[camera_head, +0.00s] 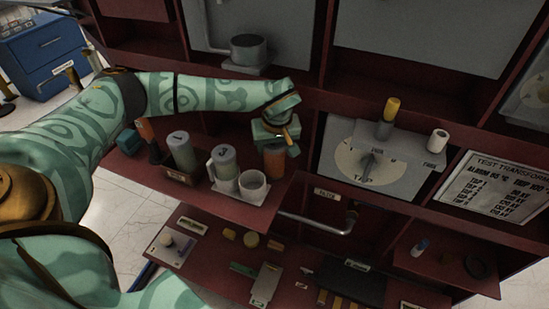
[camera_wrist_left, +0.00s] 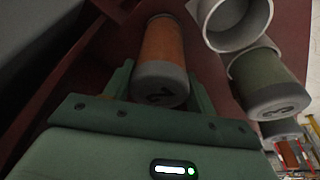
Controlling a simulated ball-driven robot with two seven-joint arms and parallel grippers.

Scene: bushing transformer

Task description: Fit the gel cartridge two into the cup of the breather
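An orange cartridge (camera_head: 275,163) with a grey end stands at the right end of the red shelf. In the left wrist view the cartridge (camera_wrist_left: 163,50) sits between the fingers, and the dark mark on its end looks like a 2. My left gripper (camera_head: 277,137) is over its top, with its fingers apart on either side. A white cup (camera_head: 253,187), open and empty, stands just left of it; it also shows in the left wrist view (camera_wrist_left: 235,22). A grey-green cartridge (camera_head: 224,162) with a number stands beside the cup. My right gripper is out of view.
Another numbered grey-green cartridge (camera_head: 181,150) and an orange object (camera_head: 146,130) stand farther left. A dial panel (camera_head: 365,165) and a bent metal handle (camera_head: 325,224) are to the right. A lower shelf (camera_head: 215,265) holds several small parts.

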